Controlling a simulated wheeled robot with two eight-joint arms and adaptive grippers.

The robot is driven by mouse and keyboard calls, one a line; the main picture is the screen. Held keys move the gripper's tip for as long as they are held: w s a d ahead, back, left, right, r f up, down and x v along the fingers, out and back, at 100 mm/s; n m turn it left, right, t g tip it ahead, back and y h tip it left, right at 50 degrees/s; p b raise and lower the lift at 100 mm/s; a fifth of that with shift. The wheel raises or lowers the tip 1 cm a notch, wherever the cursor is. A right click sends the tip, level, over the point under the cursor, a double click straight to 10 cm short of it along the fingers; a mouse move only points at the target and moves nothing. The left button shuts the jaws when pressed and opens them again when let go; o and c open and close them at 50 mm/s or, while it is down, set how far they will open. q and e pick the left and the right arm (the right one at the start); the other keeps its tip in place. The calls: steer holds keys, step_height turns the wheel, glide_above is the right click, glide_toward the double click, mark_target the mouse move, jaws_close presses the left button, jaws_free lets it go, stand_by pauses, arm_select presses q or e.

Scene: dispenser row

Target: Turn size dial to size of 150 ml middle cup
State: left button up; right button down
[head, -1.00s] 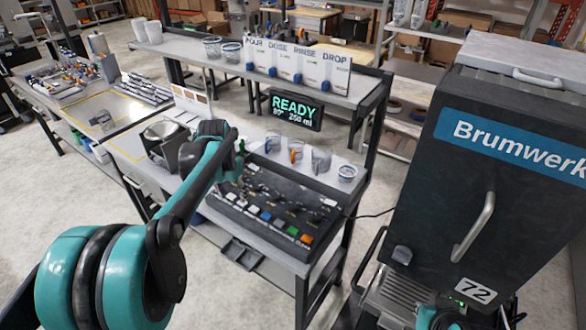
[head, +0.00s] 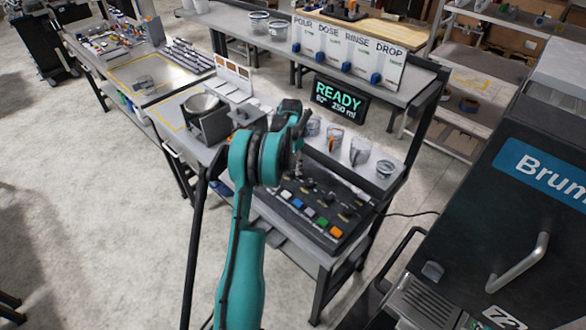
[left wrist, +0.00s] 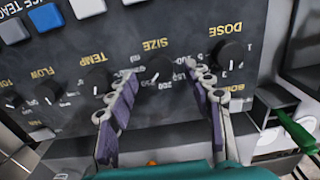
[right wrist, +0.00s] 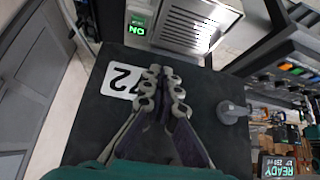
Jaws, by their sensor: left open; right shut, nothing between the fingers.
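The size dial (left wrist: 160,70) is a black knob with a white pointer under the gold word SIZE in the left wrist view. My left gripper (left wrist: 157,95) is open, with its fingers on either side of the dial in that view; contact cannot be told. In the head view my left gripper (head: 298,160) is over the black control panel (head: 262,200). Several clear cups, one of them a middle cup (head: 334,137), stand behind the panel; their volume marks are too small to read. The display (head: 338,100) reads READY and 250 ml. My right gripper (right wrist: 162,80) is shut and empty.
The dose dial (left wrist: 232,53) and temp dial (left wrist: 97,80) flank the size dial. Coloured buttons (head: 310,212) line the panel's front edge. A dark Brumwerk machine (head: 520,215) stands at right. A metal container (head: 205,118) is left of the panel.

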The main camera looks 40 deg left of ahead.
arm_select(q)
steer(key=shift+f, duration=1)
steer(key=c, duration=1.2)
steer(key=shift+o, duration=0.2)
